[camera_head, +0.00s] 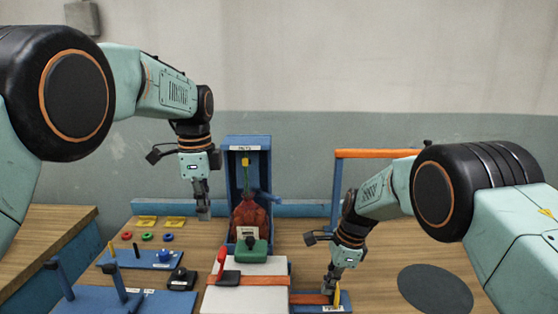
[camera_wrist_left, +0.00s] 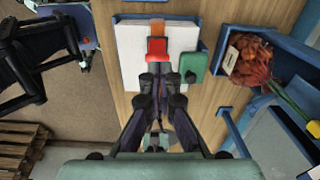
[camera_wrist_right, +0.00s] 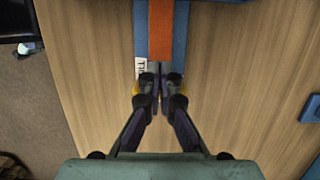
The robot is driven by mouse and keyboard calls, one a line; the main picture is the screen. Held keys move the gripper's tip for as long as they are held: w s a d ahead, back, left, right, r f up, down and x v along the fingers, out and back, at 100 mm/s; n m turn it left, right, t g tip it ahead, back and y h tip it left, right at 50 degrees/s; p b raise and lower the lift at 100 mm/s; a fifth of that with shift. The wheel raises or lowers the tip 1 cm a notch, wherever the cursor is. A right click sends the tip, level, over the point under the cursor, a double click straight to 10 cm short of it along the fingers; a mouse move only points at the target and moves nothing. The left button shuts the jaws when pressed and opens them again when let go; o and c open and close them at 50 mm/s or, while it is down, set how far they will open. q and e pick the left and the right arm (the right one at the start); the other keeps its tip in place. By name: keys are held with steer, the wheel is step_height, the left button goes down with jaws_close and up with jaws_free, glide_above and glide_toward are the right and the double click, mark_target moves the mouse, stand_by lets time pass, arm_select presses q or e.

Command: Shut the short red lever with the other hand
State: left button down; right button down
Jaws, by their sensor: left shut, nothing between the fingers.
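The short red lever (camera_head: 220,264) stands raised and tilted from its black base (camera_head: 230,279) on the orange strap of a white case (camera_head: 253,297). In the left wrist view the lever (camera_wrist_left: 157,48) is just ahead of my fingertips. My left gripper (camera_head: 203,213) is shut and empty, pointing down above and behind the lever, apart from it. My right gripper (camera_head: 331,292) is low at the right of the case, shut on a yellow handle (camera_head: 338,298) at the orange strip. In the right wrist view the handle (camera_wrist_right: 135,91) sticks out beside my fingers, its middle hidden.
A blue stand with a red net sack (camera_head: 249,218) rises behind. A dark round mat (camera_head: 435,288) lies at the right.

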steer(key=shift+s+f, duration=0.1)
arm_select(q)
steer(key=shift+m, duration=0.3)
steer(key=shift+s+d+f, duration=0.1)
steer(key=shift+d+f, duration=0.05)
steer(key=shift+f, duration=2.35)
steer(key=shift+s+d+f, duration=0.1)
steer(key=shift+f, duration=2.35)
steer(key=shift+d, duration=0.1)
steer(key=shift+d+f, duration=0.1)
steer(key=shift+d, duration=1.7)
steer(key=shift+d+f, duration=0.7)
steer(key=shift+d, duration=0.05)
